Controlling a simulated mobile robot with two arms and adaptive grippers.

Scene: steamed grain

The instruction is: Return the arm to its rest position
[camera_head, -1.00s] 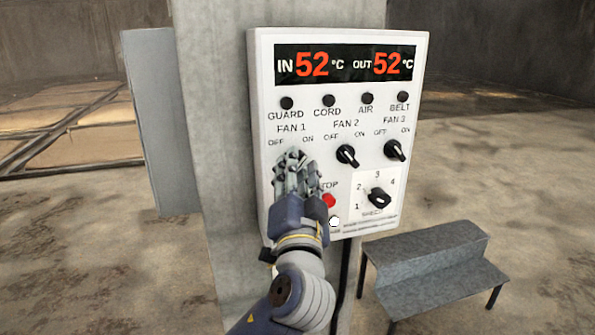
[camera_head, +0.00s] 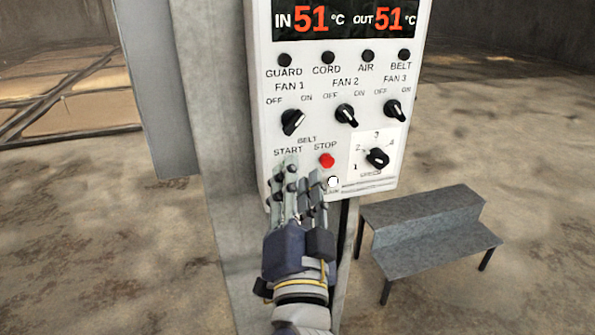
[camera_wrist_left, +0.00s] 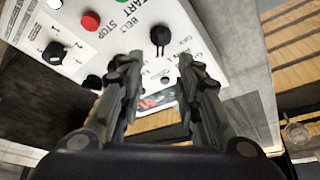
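My left gripper (camera_head: 298,172) is in front of the lower left part of the white control panel (camera_head: 268,160), below the FAN 1 knob (camera_head: 292,122). Its two fingers stand apart with nothing between them, as the left wrist view (camera_wrist_left: 158,68) also shows. The fingers cover the spot below the START label in the head view. The red STOP button (camera_head: 326,160) is just right of the fingers and also shows in the wrist view (camera_wrist_left: 90,21). The display reads IN 51 and OUT 51. My right gripper is not in view.
The panel is mounted on a concrete pillar (camera_head: 205,110), with a grey plate (camera_head: 155,90) at its left. A grey metal step (camera_head: 435,245) stands on the floor at the lower right.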

